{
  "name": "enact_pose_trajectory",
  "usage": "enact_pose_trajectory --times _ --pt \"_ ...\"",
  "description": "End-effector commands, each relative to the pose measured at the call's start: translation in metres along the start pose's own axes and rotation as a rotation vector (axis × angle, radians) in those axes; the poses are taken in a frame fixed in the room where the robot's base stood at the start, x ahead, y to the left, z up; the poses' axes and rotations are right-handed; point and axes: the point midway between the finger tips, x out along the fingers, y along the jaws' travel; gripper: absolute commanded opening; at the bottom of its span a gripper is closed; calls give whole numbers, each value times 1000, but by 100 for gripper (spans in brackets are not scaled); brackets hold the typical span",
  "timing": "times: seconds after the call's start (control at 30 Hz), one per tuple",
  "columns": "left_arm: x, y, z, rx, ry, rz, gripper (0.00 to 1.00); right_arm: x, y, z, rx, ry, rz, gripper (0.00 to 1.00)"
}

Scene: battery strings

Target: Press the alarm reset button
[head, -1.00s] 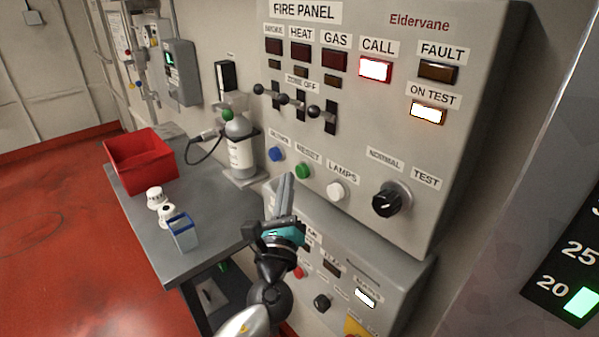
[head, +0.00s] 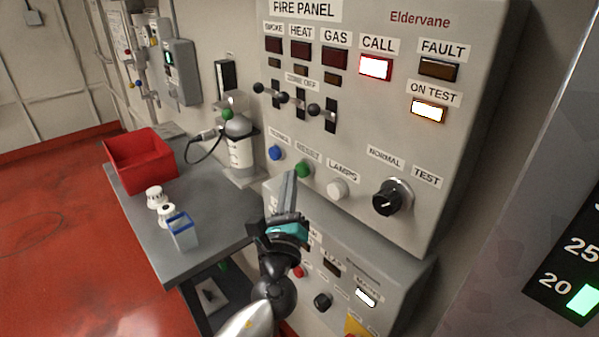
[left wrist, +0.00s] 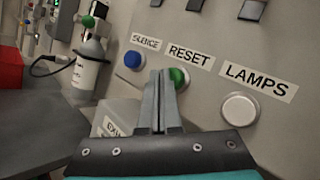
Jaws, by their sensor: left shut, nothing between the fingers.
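The fire panel (head: 470,150) fills the right of the head view. Its green button (head: 303,169), labelled RESET, sits between a blue SILENCE button (head: 275,153) and a white LAMPS button (head: 337,188). My left gripper (head: 289,176) is shut and empty, its tips just below and left of the green button in the head view. In the left wrist view the fingertips (left wrist: 160,73) overlap the left edge of the green button (left wrist: 179,78). I cannot tell whether they touch it. My right gripper is not in view.
A lower box (head: 395,275) with a red button, a dark knob and a lit lamp sits under the panel. A grey table (head: 200,265) at left holds a red bin (head: 141,160), a blue-rimmed container (head: 182,231), white parts and a bottle (head: 240,152). Three levers (head: 313,110) stick out above the buttons.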

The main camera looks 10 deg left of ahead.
Motion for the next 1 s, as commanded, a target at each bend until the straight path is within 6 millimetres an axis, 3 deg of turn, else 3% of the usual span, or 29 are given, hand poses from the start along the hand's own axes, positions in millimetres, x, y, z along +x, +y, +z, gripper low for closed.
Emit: enact_pose_trajectory --times 1.0 --pt "6 -4 -4 -1 1 0 0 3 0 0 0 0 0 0"
